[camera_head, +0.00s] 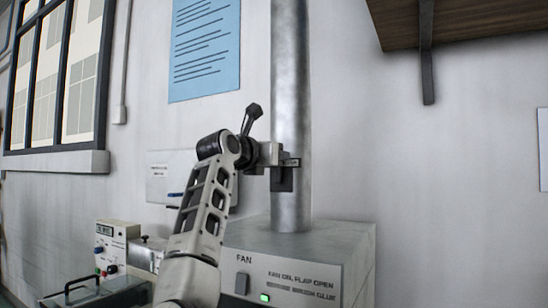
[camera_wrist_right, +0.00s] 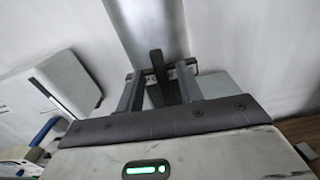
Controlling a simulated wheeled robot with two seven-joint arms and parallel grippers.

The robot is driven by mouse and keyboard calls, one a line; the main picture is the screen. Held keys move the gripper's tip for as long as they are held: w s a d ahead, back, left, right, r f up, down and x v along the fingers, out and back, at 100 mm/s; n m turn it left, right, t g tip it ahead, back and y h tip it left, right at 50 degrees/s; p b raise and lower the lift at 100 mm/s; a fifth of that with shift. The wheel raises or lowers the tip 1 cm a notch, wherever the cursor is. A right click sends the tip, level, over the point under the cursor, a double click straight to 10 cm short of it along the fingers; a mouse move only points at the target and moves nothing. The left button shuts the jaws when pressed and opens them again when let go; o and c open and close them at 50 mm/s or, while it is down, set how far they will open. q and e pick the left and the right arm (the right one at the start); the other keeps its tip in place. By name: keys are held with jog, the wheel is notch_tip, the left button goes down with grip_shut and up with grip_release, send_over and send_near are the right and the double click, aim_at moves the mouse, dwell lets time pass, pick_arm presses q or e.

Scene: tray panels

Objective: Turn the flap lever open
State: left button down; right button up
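A dark flap lever (camera_head: 283,181) sits on the front of the metal pipe (camera_head: 291,100) in the head view, pointing down just under my fingertips. My right gripper (camera_head: 288,161) reaches the pipe from the left. In the right wrist view, the two fingers of the right gripper (camera_wrist_right: 162,76) stand apart, with the dark lever (camera_wrist_right: 157,66) between them and the pipe (camera_wrist_right: 145,25) behind. The fingers look open around the lever; any contact is hard to make out. My left gripper is in neither view.
A grey fan box (camera_head: 330,255) with a lit green light stands under the pipe. A wooden shelf (camera_head: 460,22) hangs upper right.

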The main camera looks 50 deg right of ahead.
jog(key=s+a+b, duration=0.3)
jog(key=a, duration=1.2)
jog(key=w+a+f+m+t+y, duration=0.2)
jog(key=a+f+m+t+y, duration=0.4)
jog(key=f+m, duration=0.5)
jog(key=w+a+f+m+t+y, duration=0.2)
jog(key=a+f+m+t+y, duration=0.45)
jog(key=f, duration=0.85)
jog(key=w+a+f+m+t+y, duration=0.2)
jog(key=a+f+m+t+y, duration=0.25)
jog(key=f+m+t, duration=0.55)
jog(key=s+a+f+n+g+y, duration=0.1)
jog(key=s+a+f+n+g, duration=0.15)
jog(key=f, duration=0.35)
jog(key=s+a+f+n+g+y, duration=0.1)
jog(key=s+f+n+g, duration=0.15)
jog(key=f, duration=0.45)
jog(key=s+a+f+n+g+y, duration=0.1)
jog(key=s+a+f+g+y, duration=0.1)
jog(key=s+f+g, duration=0.3)
jog(key=s+a+f+n+g, duration=0.3)
jog(key=s+f+n+g, duration=0.1)
jog(key=s+f, duration=0.9)
jog(key=shift+a+f+g, duration=0.2)
jog(key=shift+f+g, duration=0.1)
jog(key=shift+g, duration=0.35)
